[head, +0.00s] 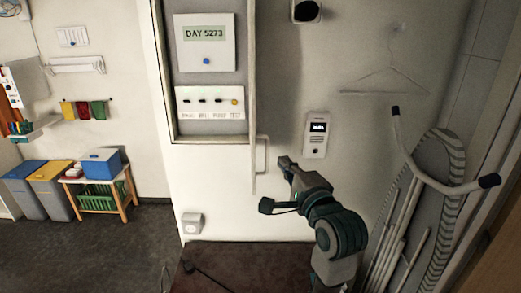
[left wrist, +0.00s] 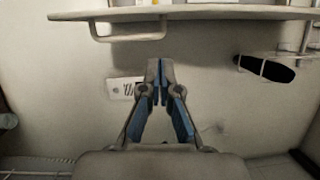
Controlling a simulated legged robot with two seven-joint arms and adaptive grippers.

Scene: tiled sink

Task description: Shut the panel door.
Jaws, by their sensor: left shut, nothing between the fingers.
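The panel door (head: 253,95) stands open, seen nearly edge-on, at the right side of the wall panel box (head: 211,138). Its pale bar handle (head: 263,155) sticks out to the right near the lower end. In the left wrist view the door (left wrist: 205,14) shows as a pale strip across the top, with the handle (left wrist: 128,37) hanging below it. My left gripper (head: 284,162) is shut and empty, just right of the handle in the picture, with a visible gap. Its closed fingertips (left wrist: 157,63) also show in the wrist view, apart from the door. My right gripper is out of view.
Inside the box are a "DAY 5273" display (head: 206,42) and a row of switches (head: 210,102). A wall intercom (head: 316,135) is right of the door. Space just below the door looks clear.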

